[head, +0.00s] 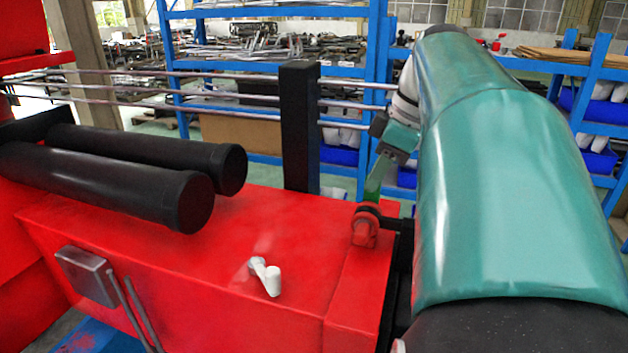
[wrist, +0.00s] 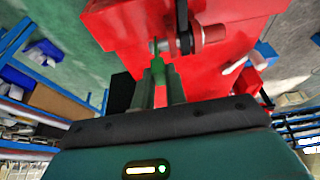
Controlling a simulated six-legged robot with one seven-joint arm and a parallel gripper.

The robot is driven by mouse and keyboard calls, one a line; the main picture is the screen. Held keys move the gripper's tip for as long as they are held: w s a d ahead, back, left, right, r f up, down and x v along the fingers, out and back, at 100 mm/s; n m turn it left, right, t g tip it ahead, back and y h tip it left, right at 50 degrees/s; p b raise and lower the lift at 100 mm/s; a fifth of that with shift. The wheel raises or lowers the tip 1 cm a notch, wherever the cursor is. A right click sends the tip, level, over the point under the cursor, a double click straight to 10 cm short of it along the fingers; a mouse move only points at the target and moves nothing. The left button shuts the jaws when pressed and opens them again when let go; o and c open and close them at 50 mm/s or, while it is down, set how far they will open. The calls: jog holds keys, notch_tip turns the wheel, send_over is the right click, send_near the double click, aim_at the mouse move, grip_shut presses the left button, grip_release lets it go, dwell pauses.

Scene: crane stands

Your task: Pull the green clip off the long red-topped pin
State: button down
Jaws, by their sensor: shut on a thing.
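The green clip (head: 374,184) hangs below my gripper (head: 383,166) at the right end of the red beam. My gripper is shut on the clip's upper part. In the wrist view the clip (wrist: 158,66) shows between the two fingers (wrist: 160,82). The red-topped pin (head: 364,230) lies just below the clip, with a black piece beside it. In the wrist view the pin's red top (wrist: 211,35) is right of a black strap, and its pale end (wrist: 160,46) meets the clip's tip. I cannot tell whether the clip is still around the pin.
The red beam (head: 230,250) carries a black post (head: 299,125), two black cylinders (head: 120,185) and a white lever (head: 268,276). Metal rods run behind at gripper height. Blue shelves (head: 375,60) stand at the back.

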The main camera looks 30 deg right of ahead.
jog(key=shift+r, duration=2.65)
